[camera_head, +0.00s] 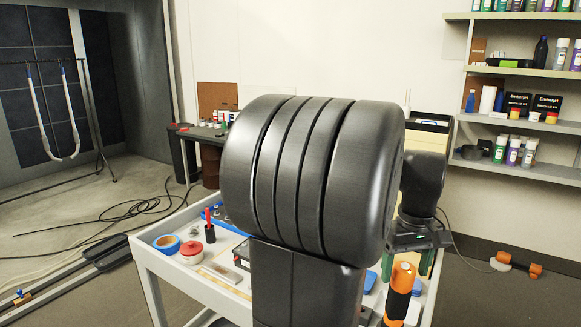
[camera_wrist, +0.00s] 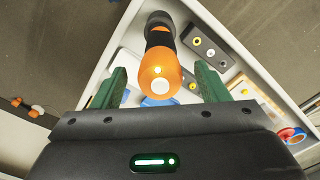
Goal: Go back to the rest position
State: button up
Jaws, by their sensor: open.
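My gripper (camera_head: 406,262) is open above the right part of the white cart, its green fingers pointing down. In the wrist view its two green fingers (camera_wrist: 160,70) stand wide apart. An orange and black tool (camera_wrist: 160,76) shows between them in that view, with a gap on each side, and neither finger appears to touch it. The same orange tool (camera_head: 401,284) shows below the gripper in the head view. Its lower part is out of frame there. My dark arm hides much of the cart in the head view.
The white cart (camera_head: 154,262) carries blue tape (camera_head: 166,243), a red-lidded tub (camera_head: 191,252) and other small items. A shelf (camera_head: 520,72) with bottles is at right. Cables (camera_head: 140,208) lie on the floor at left. A grey box (camera_wrist: 207,45) lies near the tool.

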notch_tip(320, 180, up, 14)
jog(key=f+p, duration=0.1)
jog(key=p, duration=0.1)
notch_tip(320, 180, down, 14)
jog(key=shift+r+b, duration=0.25)
jog(key=shift+b, duration=0.75)
notch_tip(320, 180, up, 6)
jog(key=p, duration=0.3)
jog(key=shift+r+p, duration=0.4)
jog(key=shift+r, duration=0.5)
